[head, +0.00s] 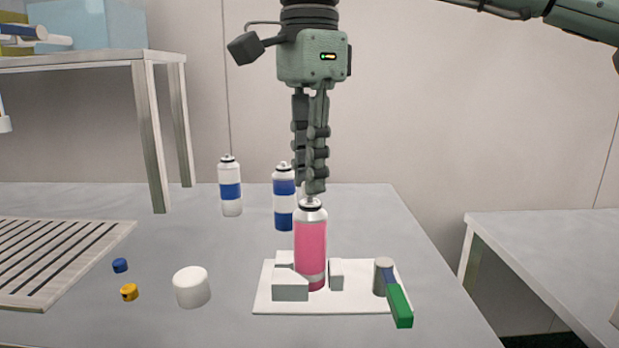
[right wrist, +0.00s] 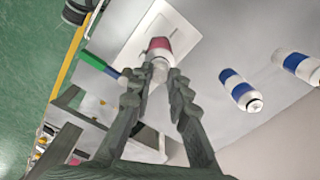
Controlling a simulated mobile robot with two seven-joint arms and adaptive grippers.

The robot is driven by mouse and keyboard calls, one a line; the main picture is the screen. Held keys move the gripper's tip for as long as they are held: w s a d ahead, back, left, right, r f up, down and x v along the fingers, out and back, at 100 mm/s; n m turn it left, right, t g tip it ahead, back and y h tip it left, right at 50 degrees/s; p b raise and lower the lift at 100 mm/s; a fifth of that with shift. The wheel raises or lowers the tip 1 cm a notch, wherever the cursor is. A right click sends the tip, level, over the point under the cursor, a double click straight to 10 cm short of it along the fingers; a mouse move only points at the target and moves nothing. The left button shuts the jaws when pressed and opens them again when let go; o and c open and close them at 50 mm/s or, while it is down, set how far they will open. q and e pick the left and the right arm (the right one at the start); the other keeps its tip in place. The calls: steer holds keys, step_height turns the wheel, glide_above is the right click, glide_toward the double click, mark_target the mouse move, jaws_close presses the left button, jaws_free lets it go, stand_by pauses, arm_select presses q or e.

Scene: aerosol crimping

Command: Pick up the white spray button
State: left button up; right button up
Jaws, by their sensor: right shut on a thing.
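My right gripper (head: 316,190) points down just above the pink can (head: 310,245), its fingers close together. It is shut on a small white piece, the white spray button (right wrist: 160,68), which shows between the fingertips in the right wrist view. The fingers largely hide the button in the head view. The pink can stands upright between white blocks on the white fixture plate (head: 325,307). Whether the button touches the can's top I cannot tell. My left gripper is not in view.
Two white-and-blue cans (head: 230,190) stand behind the fixture. A blue button (head: 120,265), a yellow button (head: 129,292) and a white cap (head: 191,288) lie to the left. A green-handled tool (head: 400,306) is on the plate's right. A slatted rack (head: 50,255) lies far left.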

step_height(320, 180, up, 3)
steer(key=shift+r, duration=0.2)
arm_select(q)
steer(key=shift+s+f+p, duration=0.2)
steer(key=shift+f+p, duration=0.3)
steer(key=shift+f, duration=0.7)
arm_select(e)
steer(key=s+a+r, duration=0.6)
steer(key=a, duration=0.4)
steer(key=shift+r, duration=0.2)
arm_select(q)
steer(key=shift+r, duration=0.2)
arm_select(e)
steer(key=shift+r, duration=0.2)
arm_select(q)
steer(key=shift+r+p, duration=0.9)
steer(key=shift+p, duration=0.2)
arm_select(e)
steer(key=shift+r, duration=2.05)
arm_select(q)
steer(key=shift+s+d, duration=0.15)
